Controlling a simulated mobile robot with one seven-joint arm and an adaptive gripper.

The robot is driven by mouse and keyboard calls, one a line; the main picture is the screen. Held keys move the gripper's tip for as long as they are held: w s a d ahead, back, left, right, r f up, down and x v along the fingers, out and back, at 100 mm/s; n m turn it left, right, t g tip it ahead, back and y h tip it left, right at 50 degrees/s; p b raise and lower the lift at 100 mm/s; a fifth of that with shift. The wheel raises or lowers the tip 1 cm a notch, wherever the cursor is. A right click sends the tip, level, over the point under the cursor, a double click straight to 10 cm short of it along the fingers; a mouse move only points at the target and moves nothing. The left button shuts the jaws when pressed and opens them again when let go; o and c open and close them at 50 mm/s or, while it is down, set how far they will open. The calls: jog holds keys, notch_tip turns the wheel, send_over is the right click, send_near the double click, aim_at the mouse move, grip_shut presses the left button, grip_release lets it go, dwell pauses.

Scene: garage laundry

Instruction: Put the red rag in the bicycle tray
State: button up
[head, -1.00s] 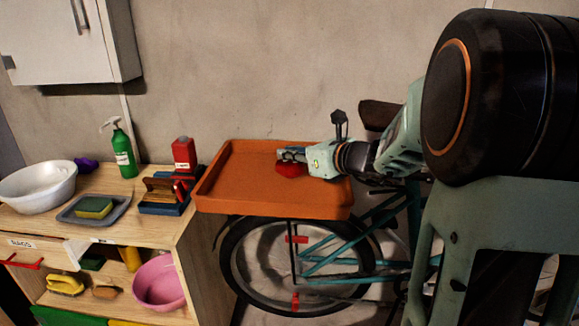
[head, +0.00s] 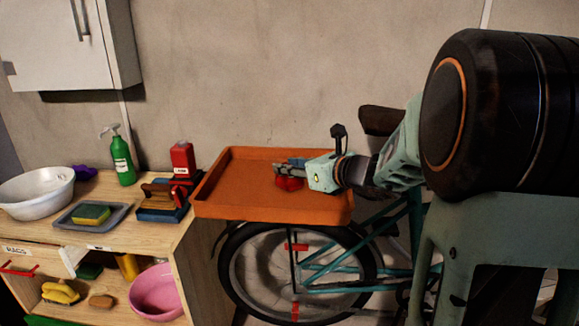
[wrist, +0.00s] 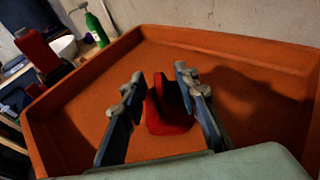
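My gripper (head: 280,170) reaches in from the right, low over the tray. The tray (wrist: 245,45) is otherwise empty.
A wooden bench (head: 120,210) stands left of the tray, with a red bottle (head: 183,160), a green spray bottle (head: 122,160), a brush on a blue block (head: 160,205) and a white basin (head: 35,195). A bicycle wheel (head: 240,290) is below the tray. The wall is behind.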

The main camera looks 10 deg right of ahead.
jog(key=shift+r, duration=0.25)
jog(key=p+v, duration=0.2)
jog(key=v, duration=1)
jog(key=shift+f, duration=0.1)
